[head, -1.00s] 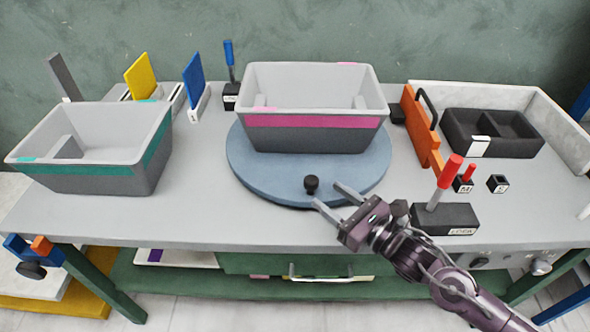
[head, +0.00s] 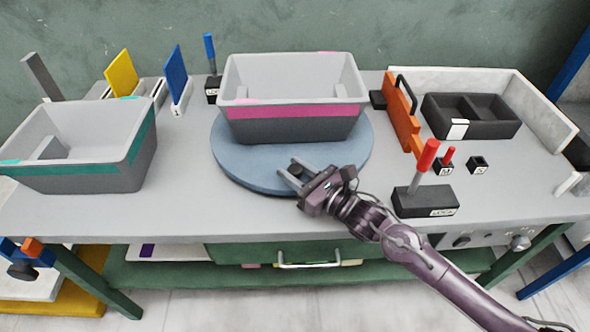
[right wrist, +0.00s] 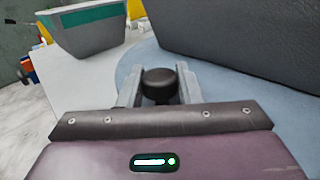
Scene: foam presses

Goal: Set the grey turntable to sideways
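The turntable (head: 235,167) is a flat blue-grey disc on the table, and a grey bin with a magenta stripe (head: 290,110) stands on it, long side towards me. The black knob on the disc's front edge shows in the right wrist view (right wrist: 159,86), between the fingers of my right gripper (right wrist: 159,88). In the head view my right gripper (head: 290,170) reaches over the disc's front edge and mostly hides the knob. Its fingers are apart, one on each side of the knob; I cannot tell whether they touch it. My left gripper is not in view.
A grey bin with a teal stripe (head: 80,150) stands at the left. A black block with a red-topped lever (head: 424,200) stands right of my right gripper. An orange panel (head: 402,112) and black tray (head: 470,117) are at the right.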

